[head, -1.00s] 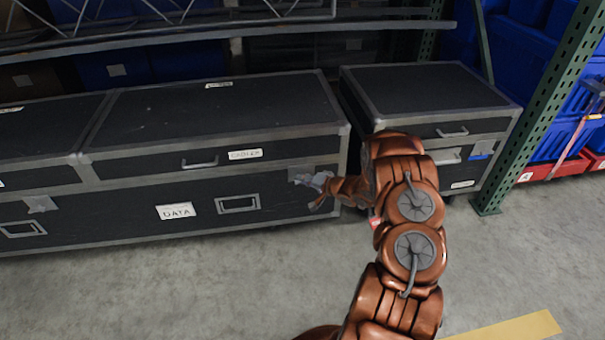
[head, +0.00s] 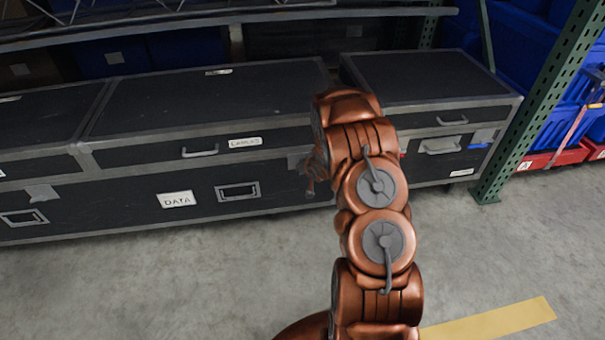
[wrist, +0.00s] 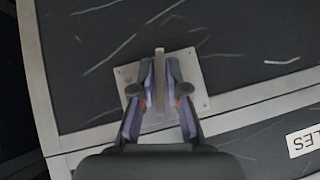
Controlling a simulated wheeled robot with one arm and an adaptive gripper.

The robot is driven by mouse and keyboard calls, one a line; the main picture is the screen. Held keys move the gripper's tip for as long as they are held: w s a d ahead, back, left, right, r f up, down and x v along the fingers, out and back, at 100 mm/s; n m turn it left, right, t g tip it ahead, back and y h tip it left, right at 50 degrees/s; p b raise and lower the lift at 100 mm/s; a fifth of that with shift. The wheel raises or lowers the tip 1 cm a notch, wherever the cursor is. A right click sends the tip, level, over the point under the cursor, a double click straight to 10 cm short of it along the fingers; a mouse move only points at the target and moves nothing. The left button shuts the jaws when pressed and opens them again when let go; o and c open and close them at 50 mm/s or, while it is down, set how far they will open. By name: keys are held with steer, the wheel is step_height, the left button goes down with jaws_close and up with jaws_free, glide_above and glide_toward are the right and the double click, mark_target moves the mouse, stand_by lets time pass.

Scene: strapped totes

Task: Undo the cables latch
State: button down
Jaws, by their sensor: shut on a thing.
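The cables latch is a grey metal plate with a narrow upright tab (wrist: 160,75). It is on the front of the long black case (head: 110,203), below the lid and near the right end. My gripper (wrist: 161,82) is shut on the tab, one finger on each side, in front of the plate. In the head view my arm hides most of the latch; only the left part of its plate (head: 295,162) shows. A white label reading CABLES (head: 245,142) is on the lid front, partly visible in the wrist view (wrist: 303,142).
The lid has a handle (head: 200,152). A DATA label (head: 177,199) and a recessed handle (head: 238,191) are lower on the front. A smaller black case (head: 425,77) stands to the right, beside a green rack post (head: 535,95). The concrete floor in front is clear.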

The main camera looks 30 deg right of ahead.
steer(key=h+b, duration=0.1)
steer(key=b, duration=0.2)
steer(key=shift+f+n+g, duration=0.25)
steer(key=shift+n+g, duration=0.05)
steer(key=shift+n, duration=0.1)
steer(key=shift+r+h+b, duration=0.15)
steer(key=shift+h+b, duration=0.25)
steer(key=shift+b, duration=0.5)
steer(key=shift+r+b, duration=0.15)
steer(key=shift+b, duration=0.15)
steer(key=c, duration=1.3)
jaws_free()
steer(key=shift+v, duration=5.95)
steer(key=shift+w+a+r, duration=0.1)
steer(key=shift+w+r, duration=0.05)
steer(key=shift+r, duration=0.05)
